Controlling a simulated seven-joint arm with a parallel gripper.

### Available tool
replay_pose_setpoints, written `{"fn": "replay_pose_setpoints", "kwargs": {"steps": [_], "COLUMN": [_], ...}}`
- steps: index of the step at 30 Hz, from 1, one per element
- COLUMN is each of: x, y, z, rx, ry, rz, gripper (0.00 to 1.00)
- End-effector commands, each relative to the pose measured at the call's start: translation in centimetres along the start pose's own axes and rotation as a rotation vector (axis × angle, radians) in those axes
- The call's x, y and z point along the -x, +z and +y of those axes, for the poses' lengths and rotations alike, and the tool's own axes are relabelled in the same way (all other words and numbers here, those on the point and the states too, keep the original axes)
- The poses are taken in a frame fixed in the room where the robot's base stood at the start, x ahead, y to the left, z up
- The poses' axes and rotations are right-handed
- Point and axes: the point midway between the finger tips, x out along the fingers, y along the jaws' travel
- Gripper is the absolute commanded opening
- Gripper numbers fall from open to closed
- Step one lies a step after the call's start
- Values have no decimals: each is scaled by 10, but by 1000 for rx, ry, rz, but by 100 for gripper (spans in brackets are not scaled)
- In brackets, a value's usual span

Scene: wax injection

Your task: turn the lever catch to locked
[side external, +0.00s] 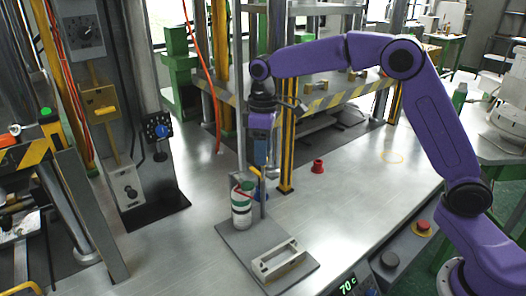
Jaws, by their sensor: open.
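My gripper (261,164) points down in the middle of the side external view, above a grey base plate (240,248) with an upright post. Its fingers are small here, but no object shows held between them. A small yellow lever (255,172) sits right by the fingertips, above a white and green bottle (241,208) with a red band. This may be the lever catch; its turn position is too small to read. I cannot tell whether the fingers touch it. The gripper partly hides the parts behind it.
A pale rectangular frame (278,261) lies on the plate's front part. A red knob-shaped part (318,166) stands on the bench to the right. Control boxes, one with a blue knob (161,131), are on the left column. A yellow-black post (287,150) rises close behind the gripper.

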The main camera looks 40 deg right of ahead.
Motion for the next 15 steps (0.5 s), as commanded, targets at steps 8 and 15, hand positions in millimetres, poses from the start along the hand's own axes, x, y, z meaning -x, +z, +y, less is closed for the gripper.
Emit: {"fn": "replay_pose_setpoints", "kwargs": {"steps": [8,15], "x": [-10,-10], "y": [0,0], "z": [0,0], "rx": [-1,-1], "ry": [0,0], "rz": [-1,0], "gripper": [52,26]}}
